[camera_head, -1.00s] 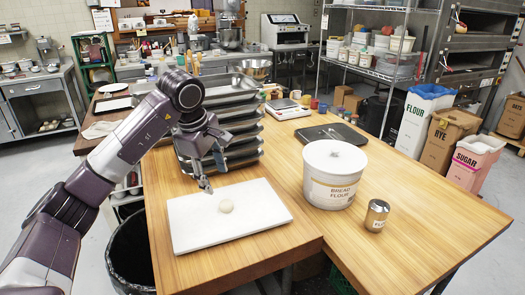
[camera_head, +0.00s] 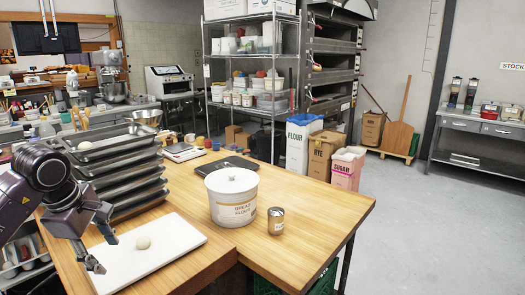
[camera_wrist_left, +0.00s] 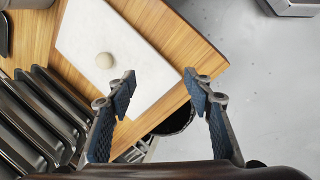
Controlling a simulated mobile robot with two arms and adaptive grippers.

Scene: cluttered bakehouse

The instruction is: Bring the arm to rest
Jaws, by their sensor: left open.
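My left gripper (camera_head: 101,251) is open and empty. In the head view its fingers show in front of the left end of a white board (camera_head: 172,245). In the left wrist view the gripper (camera_wrist_left: 160,82) is open, with the board (camera_wrist_left: 135,32) and table edge beyond its fingers. A pale round dough ball (camera_head: 143,242) lies on the board, to the right of the fingers and apart from them; it also shows in the left wrist view (camera_wrist_left: 104,60). My right gripper is not in view.
Stacked dark trays (camera_head: 120,165) stand close behind the arm. A bread flour tub (camera_head: 232,203) and a small tin (camera_head: 276,221) stand on the wooden table (camera_head: 300,235). A dark bin (camera_wrist_left: 178,121) is below the table edge. Open floor (camera_head: 430,240) lies at right.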

